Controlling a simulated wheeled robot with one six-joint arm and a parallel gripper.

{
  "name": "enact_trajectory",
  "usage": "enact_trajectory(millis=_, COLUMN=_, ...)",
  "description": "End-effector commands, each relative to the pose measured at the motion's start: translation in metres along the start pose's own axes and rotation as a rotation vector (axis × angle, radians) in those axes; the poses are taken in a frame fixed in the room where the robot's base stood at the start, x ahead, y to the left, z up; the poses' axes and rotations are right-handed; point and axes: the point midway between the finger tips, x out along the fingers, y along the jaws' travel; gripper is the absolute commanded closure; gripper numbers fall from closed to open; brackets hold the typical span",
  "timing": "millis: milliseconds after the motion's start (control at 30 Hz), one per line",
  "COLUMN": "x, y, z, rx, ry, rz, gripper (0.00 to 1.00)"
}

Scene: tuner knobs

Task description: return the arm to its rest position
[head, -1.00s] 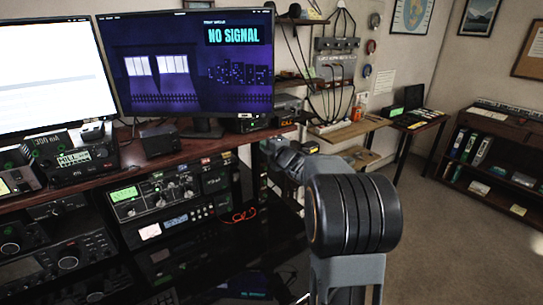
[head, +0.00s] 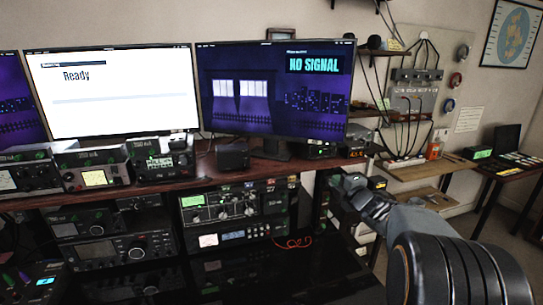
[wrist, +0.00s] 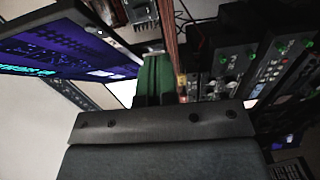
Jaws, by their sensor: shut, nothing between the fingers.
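My arm (head: 455,270) rises from the lower right of the head view and reaches toward the right end of the desk. Its far end is small and dark there, and the fingers cannot be made out. In the wrist view my gripper (wrist: 154,64) shows as green fingers beyond a dark bolted body. The fingers are together, with nothing seen held between them. The radio with the green display and knobs (head: 235,205) sits on the shelf under the desk, left of the arm's far end.
The desk (head: 120,190) carries a "Ready" monitor (head: 110,95), a "NO SIGNAL" monitor (head: 275,90) and several small units. More radios fill the shelves below. A wall rack with cables (head: 415,90) and a side table (head: 500,172) stand to the right. Bare wall shows above the monitors.

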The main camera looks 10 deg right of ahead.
Motion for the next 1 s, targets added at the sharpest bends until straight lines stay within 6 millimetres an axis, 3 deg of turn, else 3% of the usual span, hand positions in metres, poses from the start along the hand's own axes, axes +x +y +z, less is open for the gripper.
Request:
enact_trajectory(millis=167, x=-0.006, y=-0.029, z=0.027, rx=0.192, ry=-0.174, rz=-0.120, gripper=1.00)
enact_trajectory(millis=267, x=-0.029, y=-0.066, z=0.049, rx=0.425, ry=-0.397, rz=-0.240, gripper=1.00)
enact_trajectory(millis=367, x=-0.067, y=-0.092, z=0.044, rx=0.693, ry=-0.639, rz=-0.352, gripper=1.00)
enact_trajectory(millis=467, x=-0.112, y=-0.112, z=0.013, rx=0.949, ry=-0.858, rz=-0.467, gripper=1.00)
enact_trajectory(millis=600, x=-0.178, y=-0.125, z=-0.057, rx=1.243, ry=-1.098, rz=-0.643, gripper=1.00)
enact_trajectory(millis=700, x=-0.216, y=-0.124, z=-0.105, rx=1.368, ry=-1.188, rz=-0.762, gripper=1.00)
enact_trajectory(millis=833, x=-0.249, y=-0.115, z=-0.153, rx=1.434, ry=-1.187, rz=-0.875, gripper=1.00)
enact_trajectory(millis=1000, x=-0.256, y=-0.097, z=-0.178, rx=1.427, ry=-1.078, rz=-0.882, gripper=1.00)
